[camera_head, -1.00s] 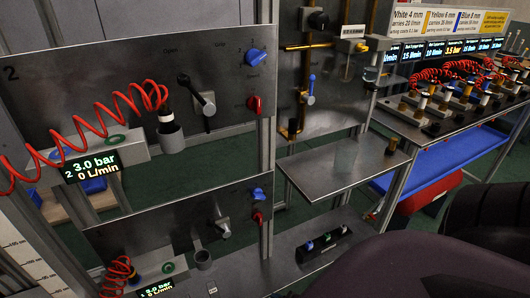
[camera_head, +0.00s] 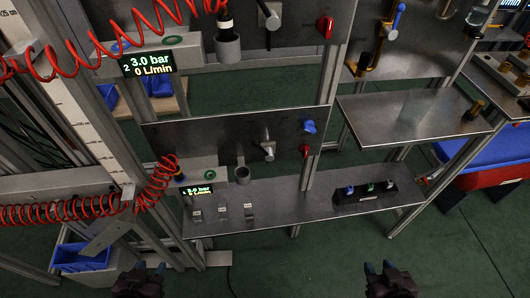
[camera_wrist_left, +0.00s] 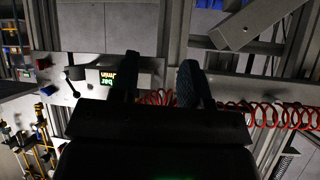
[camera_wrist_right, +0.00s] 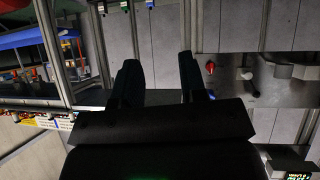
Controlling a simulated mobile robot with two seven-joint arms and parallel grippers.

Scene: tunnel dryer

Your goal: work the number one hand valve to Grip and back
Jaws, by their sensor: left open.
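The number one hand valve appears to be the small grey lever valve (camera_head: 267,150) on the lower panel (camera_head: 215,140) in the head view; its lettering is too small to read, so its position cannot be told. A blue knob (camera_head: 309,127) and a red knob (camera_head: 304,150) sit to its right, a grey cup (camera_head: 242,174) to its lower left. My left gripper (camera_head: 150,268) is open and empty at the bottom left, well apart from the valve. My right gripper (camera_head: 378,268) is open and empty at the bottom right, also apart. The wrist views show nothing between either gripper's fingers.
Panel 2's lever valve (camera_head: 269,16) is above, with a display (camera_head: 149,63) reading 3.0 bar, 0 L/min. A low shelf (camera_head: 290,200) carries small metal pieces and a black fitting block (camera_head: 366,196). Red coiled hoses (camera_head: 80,208) hang left. The green floor in front is clear.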

